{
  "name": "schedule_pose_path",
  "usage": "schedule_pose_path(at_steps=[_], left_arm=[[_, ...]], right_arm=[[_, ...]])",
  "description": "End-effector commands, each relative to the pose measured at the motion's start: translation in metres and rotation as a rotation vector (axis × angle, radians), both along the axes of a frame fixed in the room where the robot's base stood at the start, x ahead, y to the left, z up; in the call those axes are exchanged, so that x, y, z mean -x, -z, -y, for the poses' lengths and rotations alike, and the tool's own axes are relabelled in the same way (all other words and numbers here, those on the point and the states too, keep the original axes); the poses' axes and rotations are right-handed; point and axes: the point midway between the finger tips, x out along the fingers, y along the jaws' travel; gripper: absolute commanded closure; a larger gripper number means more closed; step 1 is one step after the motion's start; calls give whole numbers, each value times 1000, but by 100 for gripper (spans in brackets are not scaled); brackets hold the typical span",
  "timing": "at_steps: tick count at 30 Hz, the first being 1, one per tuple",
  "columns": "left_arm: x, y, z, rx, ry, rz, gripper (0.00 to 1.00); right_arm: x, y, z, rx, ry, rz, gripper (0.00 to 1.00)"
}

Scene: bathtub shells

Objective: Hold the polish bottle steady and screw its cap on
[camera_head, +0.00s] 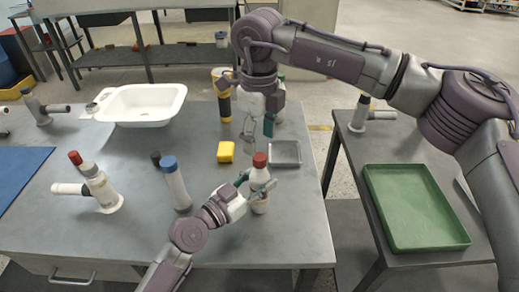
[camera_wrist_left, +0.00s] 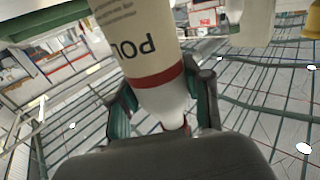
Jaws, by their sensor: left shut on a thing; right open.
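The polish bottle (camera_head: 260,205), white with a red band, stands upright near the front right of the grey table. A red cap (camera_head: 260,159) sits at its top; I cannot tell whether it is tight. My left gripper (camera_head: 256,184) is shut around the bottle from the front left. In the left wrist view the bottle (camera_wrist_left: 150,60) appears upside down, with part of its lettering visible, between the teal fingers of my left gripper (camera_wrist_left: 163,97). My right gripper (camera_head: 257,130) is open and empty, pointing down, behind and above the cap and apart from it.
A yellow block (camera_head: 226,151) and a small grey tray (camera_head: 286,153) lie behind the bottle. A white basin (camera_head: 180,98) is at the back. A green tray (camera_head: 415,245) lies on the right table.

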Motion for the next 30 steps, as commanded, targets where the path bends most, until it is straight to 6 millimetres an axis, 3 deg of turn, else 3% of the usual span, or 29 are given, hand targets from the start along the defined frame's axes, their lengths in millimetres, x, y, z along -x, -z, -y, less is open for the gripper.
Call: schedule_pose_path(at_steps=[3,9,22,23,27,30], left_arm=[[0,1,0,-1,0,-1,100],[0,1,0,-1,0,-1,100],[0,1,0,0,0,-1,100],[0,1,0,0,0,-1,48],[0,0,0,-1,0,-1,25],[0,0,0,-1,0,-1,22]], right_arm=[[0,-28,0,0,0,3,40],[0,-59,-1,0,1,1,40],[0,-70,0,0,0,-2,40],[0,-70,0,0,0,-2,40],[0,-70,0,0,0,-1,40],[0,-70,0,0,0,-1,40]])
